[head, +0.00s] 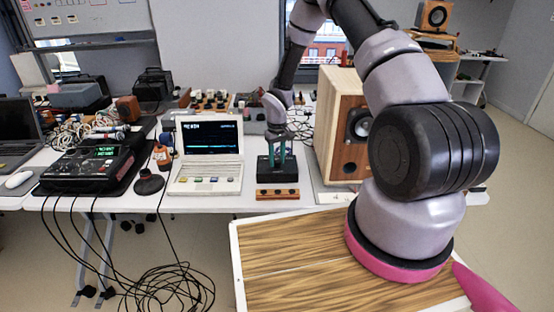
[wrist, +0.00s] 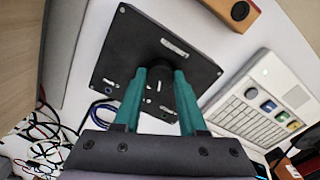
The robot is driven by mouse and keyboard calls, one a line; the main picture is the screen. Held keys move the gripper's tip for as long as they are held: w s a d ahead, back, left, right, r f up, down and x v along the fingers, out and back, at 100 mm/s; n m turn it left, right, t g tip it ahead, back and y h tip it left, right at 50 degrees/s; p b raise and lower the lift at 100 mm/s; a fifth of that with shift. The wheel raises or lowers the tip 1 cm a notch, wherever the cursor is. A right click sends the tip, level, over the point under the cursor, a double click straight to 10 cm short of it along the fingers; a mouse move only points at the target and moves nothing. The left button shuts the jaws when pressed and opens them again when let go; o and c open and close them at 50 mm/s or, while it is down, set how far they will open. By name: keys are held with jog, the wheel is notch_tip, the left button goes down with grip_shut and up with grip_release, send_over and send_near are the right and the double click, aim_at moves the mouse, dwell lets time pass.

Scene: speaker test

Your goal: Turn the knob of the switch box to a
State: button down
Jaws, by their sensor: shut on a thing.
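The switch box (head: 262,173) is a dark box standing on the table, right of the white laptop-like device in the head view. In the wrist view its black top face (wrist: 119,62) shows pale label marks and a dark round knob (wrist: 158,88). My gripper (head: 279,150) reaches down onto the box from above. In the wrist view its two green fingers (wrist: 161,82) stand on either side of the knob and are shut on it. The fingers hide part of the knob, and I cannot read the labels or which one the knob points to.
A white device with a screen and keyboard (head: 211,177) stands close left of the box. An orange strip with dark knobs (head: 277,194) lies in front of it. A wooden loudspeaker (head: 341,98) stands to the right. A black instrument (head: 95,160) and loose cables are at far left.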

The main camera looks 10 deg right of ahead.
aim_at(277, 161)
jog(key=shift+n, duration=2)
jog(key=shift+c, duration=2.3)
grip_release()
notch_tip(277, 161, up, 11)
jog(key=shift+f, duration=0.1)
